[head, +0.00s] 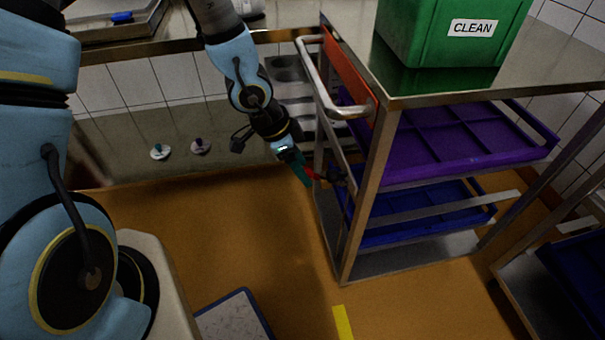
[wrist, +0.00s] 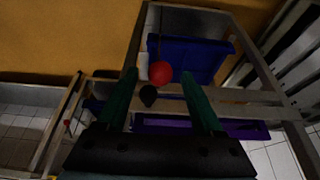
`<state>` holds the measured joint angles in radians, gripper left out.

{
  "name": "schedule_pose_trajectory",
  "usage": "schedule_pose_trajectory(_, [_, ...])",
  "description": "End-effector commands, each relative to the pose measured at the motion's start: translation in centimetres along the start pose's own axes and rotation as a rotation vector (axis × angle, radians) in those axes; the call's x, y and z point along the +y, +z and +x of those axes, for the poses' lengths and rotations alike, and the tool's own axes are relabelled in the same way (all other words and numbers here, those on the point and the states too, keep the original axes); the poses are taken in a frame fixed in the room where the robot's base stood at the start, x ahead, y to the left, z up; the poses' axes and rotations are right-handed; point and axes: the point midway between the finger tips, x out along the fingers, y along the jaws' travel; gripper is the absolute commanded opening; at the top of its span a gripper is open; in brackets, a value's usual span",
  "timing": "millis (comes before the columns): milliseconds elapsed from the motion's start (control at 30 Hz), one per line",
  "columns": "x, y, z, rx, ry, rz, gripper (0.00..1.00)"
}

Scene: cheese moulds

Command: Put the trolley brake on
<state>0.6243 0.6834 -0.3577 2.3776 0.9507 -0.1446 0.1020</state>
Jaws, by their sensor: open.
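The steel trolley (head: 362,200) stands right of centre with its handle side towards my arm. A red ball knob (wrist: 161,73) shows at the trolley's end, with a black knob (wrist: 148,95) just below it in the wrist view. Part of the lever is hidden.
The trolley carries a green CLEAN crate (head: 440,35) on top, a purple tray (head: 543,152) and a blue tray (head: 485,216) below. Its bent handle (head: 318,85) rises just right of my arm. A second trolley (head: 515,285) stands at the right. Orange floor lies open in front.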

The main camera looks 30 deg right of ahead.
Motion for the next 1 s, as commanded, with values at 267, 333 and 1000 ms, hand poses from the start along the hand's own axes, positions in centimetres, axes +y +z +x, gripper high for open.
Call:
schedule_pose_trajectory(267, [-0.04,-0.02,0.84,0.000,-0.001,-0.001,0.69])
schedule_pose_trajectory(333, [-0.05,-0.02,0.82,0.000,-0.001,-0.001,0.69])
schedule_pose_trajectory(1000, [-0.04,0.00,0.80,0.000,-0.001,-0.001,0.02])
